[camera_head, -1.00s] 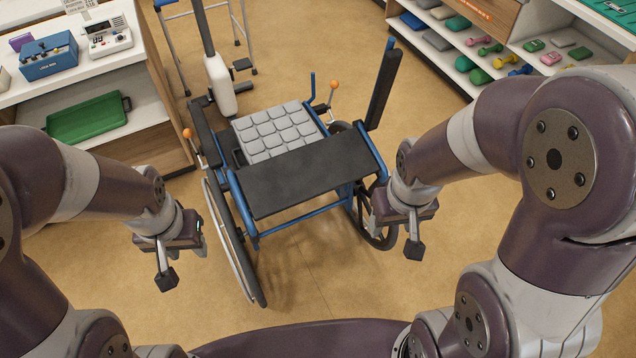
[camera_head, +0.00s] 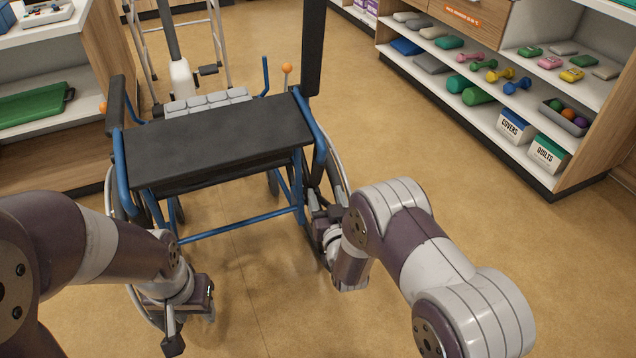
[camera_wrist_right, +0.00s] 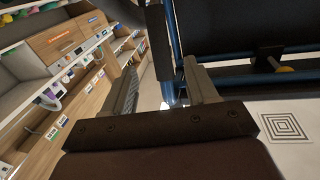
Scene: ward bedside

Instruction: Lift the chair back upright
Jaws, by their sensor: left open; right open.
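The chair is a wheelchair with a blue tube frame. Its black back panel (camera_head: 220,142) lies nearly flat toward me, with the grey cushioned seat (camera_head: 210,101) behind it. My left gripper (camera_head: 190,328) is open, low in front of the left wheel, apart from the back panel. My right gripper (camera_head: 322,222) is by the right wheel, below the panel's right end; my arm partly hides it. In the right wrist view its open jaws (camera_wrist_right: 160,88) show a blue tube (camera_wrist_right: 174,58) just beyond the gap, with a dark panel (camera_wrist_right: 240,28) to the right.
A shelf unit (camera_head: 560,185) with dumbbells and boxes stands at the right. A cabinet (camera_head: 60,150) with a green tray (camera_head: 35,104) stands at the left. A metal walking frame (camera_head: 215,45) is behind the chair. The floor right of the chair is clear.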

